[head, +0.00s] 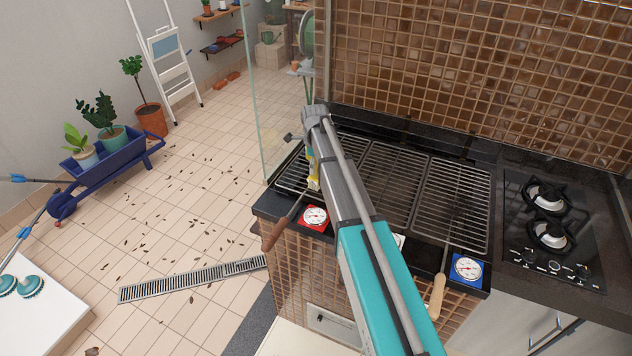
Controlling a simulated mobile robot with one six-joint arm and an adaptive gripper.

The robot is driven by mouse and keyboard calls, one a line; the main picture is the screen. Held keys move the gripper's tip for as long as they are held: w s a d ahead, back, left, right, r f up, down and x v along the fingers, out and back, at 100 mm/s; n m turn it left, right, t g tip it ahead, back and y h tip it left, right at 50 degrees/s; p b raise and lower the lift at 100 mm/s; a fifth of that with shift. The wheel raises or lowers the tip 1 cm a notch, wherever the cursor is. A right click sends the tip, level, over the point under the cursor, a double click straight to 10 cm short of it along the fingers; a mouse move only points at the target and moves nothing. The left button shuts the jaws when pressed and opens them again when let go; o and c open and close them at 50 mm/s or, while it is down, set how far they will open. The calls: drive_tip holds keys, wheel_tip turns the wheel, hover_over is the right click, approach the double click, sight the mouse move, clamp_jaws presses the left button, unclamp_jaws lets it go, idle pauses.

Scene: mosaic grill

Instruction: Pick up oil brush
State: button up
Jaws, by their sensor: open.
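Two long wooden-handled tools lie at the grill (388,188). One has a dark brown handle (274,236) that sticks out over the front left corner. The other has a light wooden handle (437,297) that sticks out over the front right, with a thin shaft reaching back over the grate. I cannot tell for sure which is the oil brush, as no bristles show clearly. My gripper (291,137) is open at the end of my arm, over the back left of the grill. It is mostly hidden behind my wrist and is apart from both handles.
A small yellow item (313,170) shows beside my arm. Red (314,217) and blue (467,268) gauges sit on the front edge. A gas hob (550,225) is at right. A glass panel (253,95) stands left of the grill, before open tiled floor.

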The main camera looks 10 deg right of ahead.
idle(0.4)
clamp_jaws()
